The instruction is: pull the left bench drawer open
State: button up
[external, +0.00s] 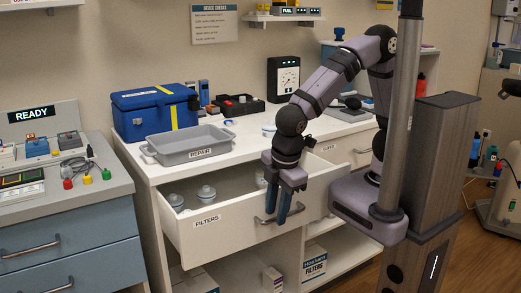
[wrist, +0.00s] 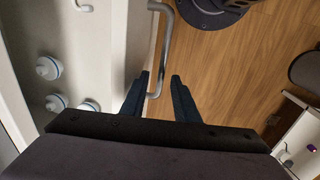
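The left bench drawer (external: 235,222), white with a "FILTERS" label, stands pulled well out of the white bench. Several white lidded jars (external: 206,193) sit inside it, and they also show at the left of the wrist view (wrist: 48,68). Its grey bar handle (external: 294,211) is on the front face; in the wrist view the handle (wrist: 167,45) runs down to near the fingers. My gripper (external: 278,211) points down at the drawer front. In the wrist view its dark blue fingers (wrist: 160,76) are apart, with the handle's near end between them, closer to the left finger. Contact is unclear.
A grey "REPAIR" tray (external: 190,139) and a blue case (external: 153,110) stand on the bench top. Another drawer (external: 340,150) is at the right, partly behind my arm. Open shelves with boxes (external: 315,262) lie below. Wooden floor is clear in front of the drawer.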

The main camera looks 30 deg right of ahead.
notch_tip(320, 180, up, 7)
jog(key=s, duration=0.1)
jog(key=shift+s+p, duration=0.2)
jog(key=shift+p, duration=0.15)
